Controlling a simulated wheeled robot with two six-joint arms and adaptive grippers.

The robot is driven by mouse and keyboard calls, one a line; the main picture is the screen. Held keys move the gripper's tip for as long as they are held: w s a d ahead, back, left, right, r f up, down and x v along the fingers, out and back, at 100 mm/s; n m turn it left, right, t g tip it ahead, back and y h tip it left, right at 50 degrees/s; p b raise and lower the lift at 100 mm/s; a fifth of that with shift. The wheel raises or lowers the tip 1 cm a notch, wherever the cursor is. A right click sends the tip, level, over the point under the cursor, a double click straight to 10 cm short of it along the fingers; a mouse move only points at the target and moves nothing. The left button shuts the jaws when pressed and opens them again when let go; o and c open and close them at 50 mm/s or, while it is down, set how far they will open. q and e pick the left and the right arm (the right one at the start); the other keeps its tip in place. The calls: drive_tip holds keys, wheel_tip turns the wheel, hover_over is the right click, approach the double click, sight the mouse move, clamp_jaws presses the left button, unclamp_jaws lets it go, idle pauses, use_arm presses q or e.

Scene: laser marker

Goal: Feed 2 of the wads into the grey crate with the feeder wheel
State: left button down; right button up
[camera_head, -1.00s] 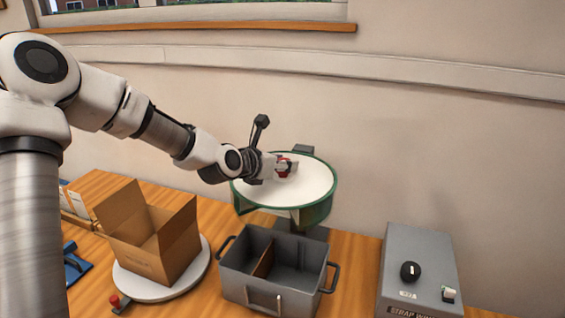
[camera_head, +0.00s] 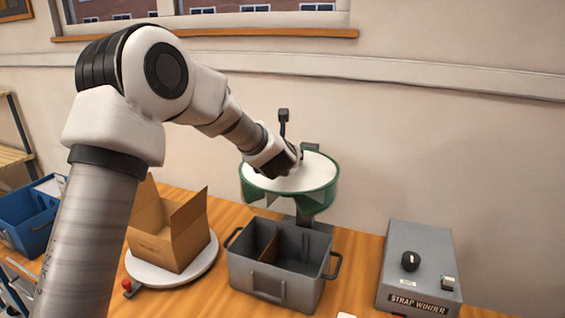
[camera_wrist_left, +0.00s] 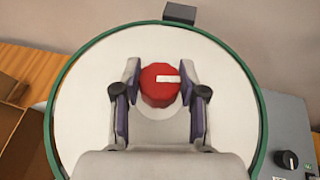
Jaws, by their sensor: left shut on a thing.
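The feeder wheel (camera_head: 318,174) has a white top and a green rim, with green vanes below, and stands behind the grey crate. In the left wrist view its white top (camera_wrist_left: 85,110) fills most of the picture, with a red knob (camera_wrist_left: 158,92) bearing a white mark. My left gripper (camera_wrist_left: 165,88) is shut on this knob, a finger on either side; in the head view the gripper (camera_head: 292,160) is over the wheel and the arm hides the knob. The grey crate (camera_head: 265,285) is open-topped with a brown divider; no wad shows in its visible part. I see no wads. My right gripper is out of view.
A cardboard box (camera_head: 165,240) stands open on a white turntable (camera_head: 195,270) left of the crate. A grey strap winder (camera_head: 420,270) with a black knob is at the right. A blue bin (camera_head: 25,235) is at far left. Wood shows between them.

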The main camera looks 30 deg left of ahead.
use_arm(q)
drive_tip(key=shift+w+d+r+n+g+y+p, duration=0.1)
drive_tip(key=shift+n+g+y+p, duration=0.15)
drive_tip(key=shift+n+y, duration=0.25)
drive_tip(key=shift+r+n+g+y+p, duration=0.1)
drive_tip(key=shift+n+g+y+p, duration=0.15)
drive_tip(key=shift+n+y, duration=0.25)
drive_tip(key=shift+n+g+y+p, duration=0.45)
drive_tip(key=shift+n+g+y, duration=0.3)
drive_tip(key=shift+y, duration=0.25)
drive_tip(key=shift+f+n+g+y+p, duration=0.1)
drive_tip(key=shift+n+g+y+p, duration=0.25)
drive_tip(key=shift+n+g+y, duration=1.25)
drive_tip(key=shift+n+g, duration=0.35)
drive_tip(key=shift+n, duration=0.4)
